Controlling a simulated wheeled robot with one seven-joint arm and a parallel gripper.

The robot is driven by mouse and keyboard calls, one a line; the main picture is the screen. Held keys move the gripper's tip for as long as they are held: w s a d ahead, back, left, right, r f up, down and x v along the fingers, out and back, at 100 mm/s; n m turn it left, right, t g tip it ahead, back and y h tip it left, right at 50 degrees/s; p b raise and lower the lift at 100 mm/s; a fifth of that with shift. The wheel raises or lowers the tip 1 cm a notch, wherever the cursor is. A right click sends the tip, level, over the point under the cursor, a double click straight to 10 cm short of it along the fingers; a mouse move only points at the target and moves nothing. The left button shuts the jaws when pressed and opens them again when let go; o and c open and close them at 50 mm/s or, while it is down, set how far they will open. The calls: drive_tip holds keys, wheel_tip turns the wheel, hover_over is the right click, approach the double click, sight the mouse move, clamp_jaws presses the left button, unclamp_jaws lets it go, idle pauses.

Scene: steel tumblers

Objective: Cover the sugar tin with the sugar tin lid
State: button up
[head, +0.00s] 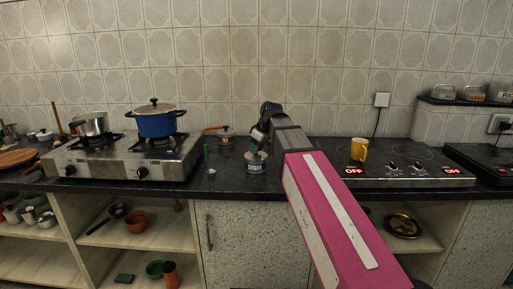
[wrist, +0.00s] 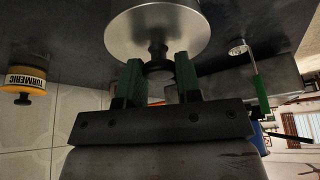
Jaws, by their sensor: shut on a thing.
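In the wrist view my green-tipped gripper (wrist: 159,76) is shut on the black knob of the silver, round sugar tin lid (wrist: 150,33). The lid hides the tin there. In the head view the lid is at or just over the tin's mouth; I cannot tell whether it touches the rim.
A steel stove (head: 120,159) with a blue pot (head: 156,124) stands to the left. A turmeric jar (wrist: 25,79) shows in the wrist view.

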drive_tip(key=shift+f, duration=0.15)
drive_tip(key=o, duration=1)
